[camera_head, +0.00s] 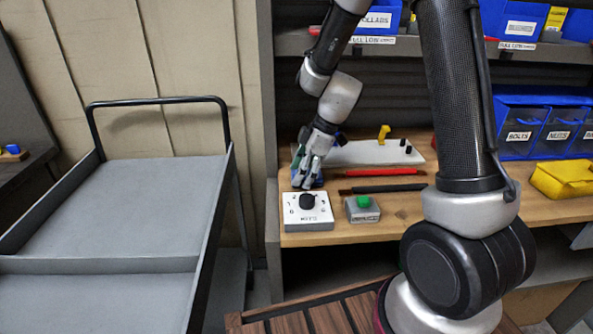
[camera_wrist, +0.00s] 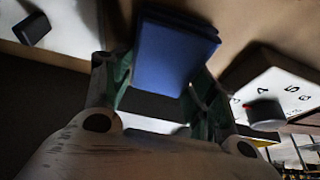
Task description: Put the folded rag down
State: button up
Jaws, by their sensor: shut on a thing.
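The folded rag (camera_wrist: 175,50) is blue and shows in the wrist view between the two fingers of my gripper (camera_wrist: 160,85). My gripper is shut on it. In the head view my gripper (camera_head: 308,168) points down over the left end of the wooden workbench (camera_head: 405,207), just behind the white dial box. Only a small blue bit of the rag (camera_head: 319,181) shows there, mostly hidden by the fingers. I cannot tell whether the rag touches the bench top.
The white box with a black dial (camera_head: 307,212) and a grey box with a green button (camera_head: 362,208) stand at the bench's front. Behind are a red bar (camera_head: 381,172), a dark bar (camera_head: 388,188) and a white board (camera_head: 365,153). A grey cart (camera_head: 150,180) stands left.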

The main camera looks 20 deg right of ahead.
jog(key=shift+f, duration=0.15)
jog(key=o, duration=0.9)
